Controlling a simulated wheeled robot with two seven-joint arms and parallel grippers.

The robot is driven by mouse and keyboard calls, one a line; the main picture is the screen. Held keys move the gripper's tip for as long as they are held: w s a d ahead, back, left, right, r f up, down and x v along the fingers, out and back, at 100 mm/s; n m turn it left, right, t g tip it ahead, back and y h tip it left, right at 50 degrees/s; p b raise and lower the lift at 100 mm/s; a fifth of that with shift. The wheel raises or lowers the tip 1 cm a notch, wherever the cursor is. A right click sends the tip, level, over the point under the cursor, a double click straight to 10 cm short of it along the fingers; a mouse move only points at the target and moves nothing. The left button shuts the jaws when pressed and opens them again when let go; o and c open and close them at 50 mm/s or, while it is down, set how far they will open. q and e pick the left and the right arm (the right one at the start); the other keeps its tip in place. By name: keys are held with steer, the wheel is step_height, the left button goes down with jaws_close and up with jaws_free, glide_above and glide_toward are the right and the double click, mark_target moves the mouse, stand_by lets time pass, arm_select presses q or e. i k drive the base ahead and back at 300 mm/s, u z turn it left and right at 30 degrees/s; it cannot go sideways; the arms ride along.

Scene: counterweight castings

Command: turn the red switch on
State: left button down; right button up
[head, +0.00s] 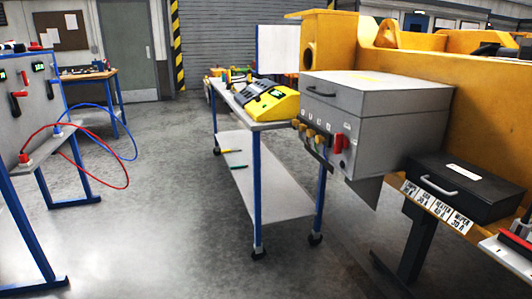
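A red switch (339,144) sits on the front face of the grey metal box (378,101), right of a row of yellow-brown knobs (310,131). It looks like an upright block or lever; I cannot tell its position from here. Other red parts show on the grey panel (36,98) at the far left, including a red handle (25,77). Neither of my grippers is in view.
A blue-legged cart (258,190) with a yellow device (271,103) stands left of the box. A black case (458,190) with a handle is at right, below the yellow casting (480,105). Red and blue cables (127,175) loop at left. The middle floor is open.

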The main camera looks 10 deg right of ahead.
mark_target(340, 142)
steer(key=u, duration=0.3)
steer(key=k, duration=0.6)
steer(key=u, duration=0.95)
steer(key=i, duration=2.55)
steer(key=z, duration=1.85)
steer(key=i, duration=1.1)
steer(key=z, duration=0.95)
